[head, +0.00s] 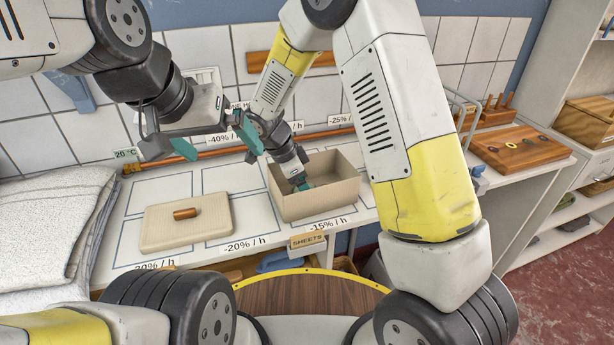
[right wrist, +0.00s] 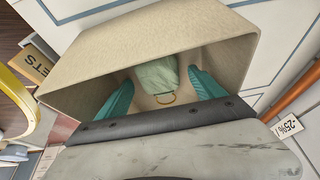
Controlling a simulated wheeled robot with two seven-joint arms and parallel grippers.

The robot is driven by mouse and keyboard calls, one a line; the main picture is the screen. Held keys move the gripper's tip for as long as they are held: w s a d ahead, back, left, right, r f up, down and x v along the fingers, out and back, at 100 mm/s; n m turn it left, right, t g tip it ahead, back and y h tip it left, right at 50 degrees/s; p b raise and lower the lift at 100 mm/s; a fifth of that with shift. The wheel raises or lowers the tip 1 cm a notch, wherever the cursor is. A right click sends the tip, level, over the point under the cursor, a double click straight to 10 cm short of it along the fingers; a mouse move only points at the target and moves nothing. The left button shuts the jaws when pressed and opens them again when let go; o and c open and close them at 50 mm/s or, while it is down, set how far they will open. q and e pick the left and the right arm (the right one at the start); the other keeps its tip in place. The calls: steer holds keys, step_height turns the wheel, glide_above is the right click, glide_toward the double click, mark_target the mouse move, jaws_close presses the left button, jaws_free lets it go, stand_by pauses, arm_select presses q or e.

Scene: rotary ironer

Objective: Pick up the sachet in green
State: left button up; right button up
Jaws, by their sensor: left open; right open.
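The pale green sachet (right wrist: 158,74) lies inside the beige open box (head: 322,199), with a small yellow loop at its near end. My right gripper (head: 302,186) reaches down into the box. In the right wrist view its teal fingers stand apart on either side of the sachet, and I cannot tell whether they touch it. In the head view the sachet cannot be made out behind the gripper and box walls. My left gripper (head: 216,141) is open and empty, above the worktop to the left of the box.
A beige lid (head: 188,222) with a wooden handle lies left of the box. Folded white cloth (head: 45,225) is piled at the far left. A copper pipe (head: 215,152) runs along the back. A wooden board (head: 518,148) lies at right. Marked worktop areas between are clear.

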steer(key=c, duration=1.4)
steer(key=shift+r, duration=0.15)
steer(key=shift+c, duration=0.2)
step_height(320, 180, up, 10)
